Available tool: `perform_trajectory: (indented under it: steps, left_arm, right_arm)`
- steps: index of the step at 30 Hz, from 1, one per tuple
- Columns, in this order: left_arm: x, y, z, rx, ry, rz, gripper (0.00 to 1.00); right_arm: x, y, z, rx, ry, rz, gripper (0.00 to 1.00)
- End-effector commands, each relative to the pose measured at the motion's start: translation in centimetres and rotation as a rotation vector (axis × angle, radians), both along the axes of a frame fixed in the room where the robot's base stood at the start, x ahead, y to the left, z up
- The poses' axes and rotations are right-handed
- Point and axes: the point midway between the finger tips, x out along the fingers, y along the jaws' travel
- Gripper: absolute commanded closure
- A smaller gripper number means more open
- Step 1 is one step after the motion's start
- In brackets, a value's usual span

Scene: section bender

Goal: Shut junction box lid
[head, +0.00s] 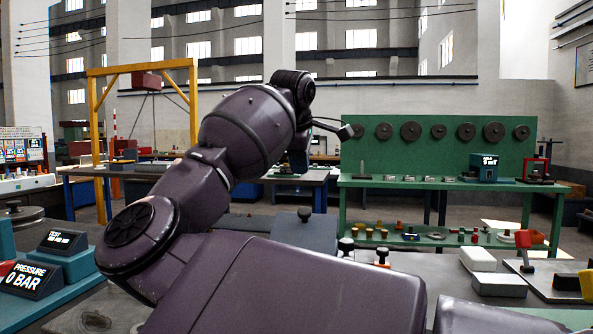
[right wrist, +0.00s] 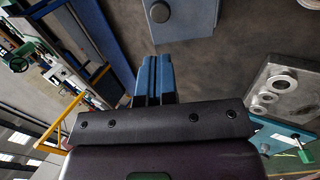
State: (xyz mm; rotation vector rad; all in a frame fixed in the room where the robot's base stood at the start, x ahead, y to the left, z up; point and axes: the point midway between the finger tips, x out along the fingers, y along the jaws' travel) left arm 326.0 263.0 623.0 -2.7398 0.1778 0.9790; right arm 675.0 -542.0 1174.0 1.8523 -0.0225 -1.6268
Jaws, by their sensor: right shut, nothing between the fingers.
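A blue-grey panel with a black knob (head: 305,234) stands on the table just beyond my forearm in the head view. A blue-grey box face with a round knob (right wrist: 184,22) is at the top of the right wrist view, ahead of the fingertips and apart from them. It may be the junction box lid; I cannot tell for sure, nor how far open it is. My right gripper (right wrist: 152,66) has its two blue fingers together with nothing between them. My left gripper is not in view.
White blocks (head: 499,285) and a red-handled tool (head: 524,250) sit on the table at right. Pressure displays (head: 33,280) stand at left. A green bench (head: 440,186) is behind. A grey plate with rings (right wrist: 276,94) lies at right in the wrist view.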

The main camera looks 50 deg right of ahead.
Motion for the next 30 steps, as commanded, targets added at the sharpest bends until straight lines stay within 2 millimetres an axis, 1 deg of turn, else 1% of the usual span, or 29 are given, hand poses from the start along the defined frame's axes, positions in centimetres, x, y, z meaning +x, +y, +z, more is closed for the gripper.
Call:
perform_trajectory:
  steps: [1,3,9,15,21,30]
  left_arm:
    - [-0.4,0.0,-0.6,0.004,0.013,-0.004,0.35]
    - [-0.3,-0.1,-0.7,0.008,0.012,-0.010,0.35]
    - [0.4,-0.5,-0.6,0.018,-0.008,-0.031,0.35]
    - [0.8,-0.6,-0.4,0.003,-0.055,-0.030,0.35]
    - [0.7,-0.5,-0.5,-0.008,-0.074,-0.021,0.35]
    - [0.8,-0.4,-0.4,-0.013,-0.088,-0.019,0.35]
  right_arm:
    - [0.5,-0.5,-1.7,0.001,0.013,-0.001,1.00]
    - [0.8,-1.0,-2.9,0.001,0.014,-0.002,1.00]
    - [1.6,-2.5,-6.0,-0.001,0.014,-0.001,1.00]
    - [2.2,-3.8,-8.7,0.000,0.013,-0.001,1.00]
    - [2.5,-4.6,-9.9,0.000,0.007,0.000,1.00]
    - [2.5,-4.7,-9.9,0.000,0.003,0.001,1.00]
